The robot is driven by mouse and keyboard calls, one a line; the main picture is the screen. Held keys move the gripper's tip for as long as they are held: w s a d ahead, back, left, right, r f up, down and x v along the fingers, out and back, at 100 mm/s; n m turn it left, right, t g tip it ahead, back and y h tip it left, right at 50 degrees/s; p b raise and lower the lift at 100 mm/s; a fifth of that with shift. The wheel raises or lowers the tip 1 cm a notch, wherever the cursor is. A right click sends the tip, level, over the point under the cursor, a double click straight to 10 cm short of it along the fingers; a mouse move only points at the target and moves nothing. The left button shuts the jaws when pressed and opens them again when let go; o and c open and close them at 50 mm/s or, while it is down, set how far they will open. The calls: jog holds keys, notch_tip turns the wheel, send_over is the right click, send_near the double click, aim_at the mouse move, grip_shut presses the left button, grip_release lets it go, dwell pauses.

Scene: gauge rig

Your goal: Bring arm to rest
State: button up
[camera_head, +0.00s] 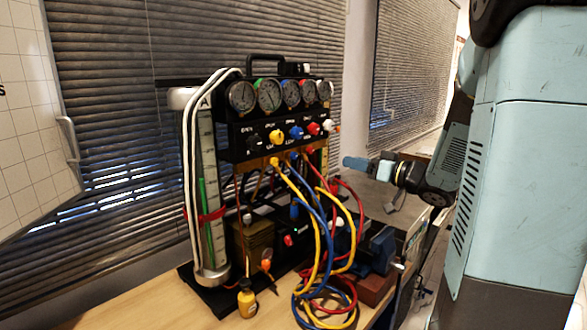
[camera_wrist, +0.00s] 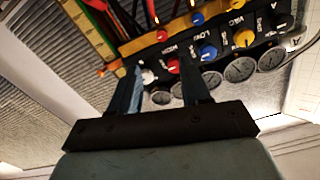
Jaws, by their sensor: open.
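My gripper (camera_wrist: 160,76) shows in the wrist view with its two dark fingers apart and nothing held between them. The gauge rig appears upside down beyond the fingers there, and a red knob (camera_wrist: 173,66) shows in the gap. In the head view the gauge rig (camera_head: 262,137) stands upright on the table. It carries a row of round gauges (camera_head: 268,95) above coloured knobs. Part of my arm (camera_head: 400,173) reaches in at the right of the rig.
Yellow, blue and red hoses (camera_head: 327,255) loop from the rig to the wooden table (camera_head: 160,300). A small yellow bottle (camera_head: 247,301) stands at the rig's front. A blue vise-like object (camera_head: 381,250) is at its right. Window blinds (camera_head: 120,100) are behind.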

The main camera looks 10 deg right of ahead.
jog(key=s+d+r+m+g+h, duration=0.15)
jog(key=s+r+m+h, duration=0.3)
jog(key=h, duration=0.85)
jog(key=s+a+f+g, duration=0.2)
jog(key=s+a, duration=0.1)
jog(key=s, duration=0.4)
jog(key=s+a+f+g+y, duration=0.1)
jog(key=s+a+f+g, duration=0.1)
jog(key=s, duration=0.5)
jog(key=s+a+f+g+y, duration=0.1)
jog(key=s+a+g, duration=0.2)
jog(key=s, duration=0.4)
jog(key=shift+a+f, duration=0.4)
jog(key=shift+a, duration=0.3)
